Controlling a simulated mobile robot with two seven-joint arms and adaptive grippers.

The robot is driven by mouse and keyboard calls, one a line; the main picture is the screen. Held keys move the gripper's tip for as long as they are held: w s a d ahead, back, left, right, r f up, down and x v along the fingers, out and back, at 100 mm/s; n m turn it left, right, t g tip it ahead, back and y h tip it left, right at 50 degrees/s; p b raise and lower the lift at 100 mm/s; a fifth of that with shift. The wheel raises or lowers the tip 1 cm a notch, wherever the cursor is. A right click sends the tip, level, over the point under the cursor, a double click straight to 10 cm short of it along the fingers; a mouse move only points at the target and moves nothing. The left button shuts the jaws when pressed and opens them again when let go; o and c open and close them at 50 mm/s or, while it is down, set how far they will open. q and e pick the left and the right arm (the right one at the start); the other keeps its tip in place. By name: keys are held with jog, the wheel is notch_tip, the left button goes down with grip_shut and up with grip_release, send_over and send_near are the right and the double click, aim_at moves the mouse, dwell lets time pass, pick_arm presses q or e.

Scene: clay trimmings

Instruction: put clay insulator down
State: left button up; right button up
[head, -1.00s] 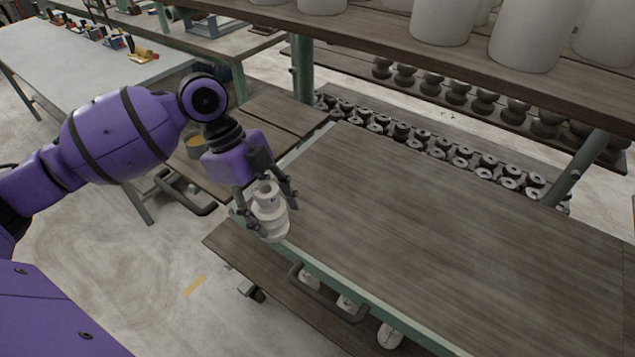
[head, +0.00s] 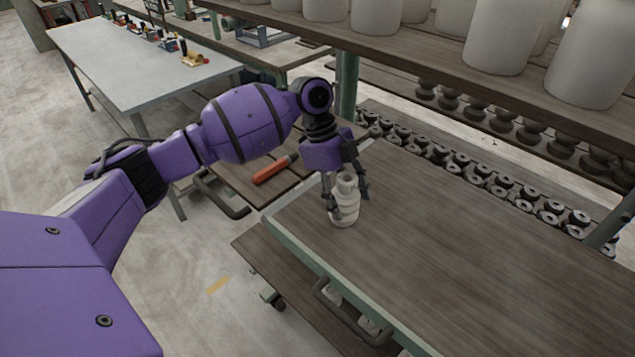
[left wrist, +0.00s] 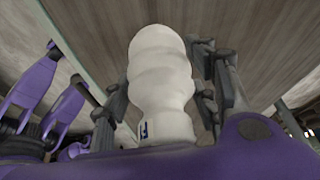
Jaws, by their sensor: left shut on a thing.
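The clay insulator (head: 345,207) is white, ribbed and upright, over the near left corner of the wooden cart top (head: 440,240). My left gripper (head: 345,195) is shut on it, one finger on each side. In the left wrist view the insulator (left wrist: 160,80) fills the middle between the fingers (left wrist: 160,100), with a small blue mark near its lower end. I cannot tell whether its base touches the wood.
The cart top is bare to the right. A shelf (head: 420,60) with large white cylinders stands behind, and rows of dark and white insulators (head: 480,170) lie below it. A red-orange handled thing (head: 272,170) lies left of the gripper. A grey table (head: 130,65) stands at far left.

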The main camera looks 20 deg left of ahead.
aim_at(338, 185)
jog(key=shift+s, duration=0.1)
pick_arm(q)
jog(key=o, duration=1.7)
jog(key=shift+f, duration=0.1)
pick_arm(e)
jog(key=shift+f, duration=0.1)
pick_arm(q)
jog(key=shift+w+a+r, duration=0.1)
jog(key=shift+a+r, duration=0.05)
jog(key=shift+r, duration=0.35)
jog(key=shift+w+a+r, duration=0.15)
jog(key=shift+a+r, duration=0.65)
jog(key=shift+r, duration=0.2)
jog(key=a+b, duration=0.1)
jog(key=a, duration=0.2)
jog(key=w+a+b, duration=0.1)
jog(key=a, duration=0.2)
jog(key=w+a+b, duration=0.1)
jog(key=a, duration=0.3)
jog(key=shift+f, duration=0.2)
jog(key=shift+w+a+r, duration=0.1)
jog(key=shift+a, duration=0.35)
pick_arm(e)
jog(key=f, duration=0.3)
jog(key=shift+s, duration=0.3)
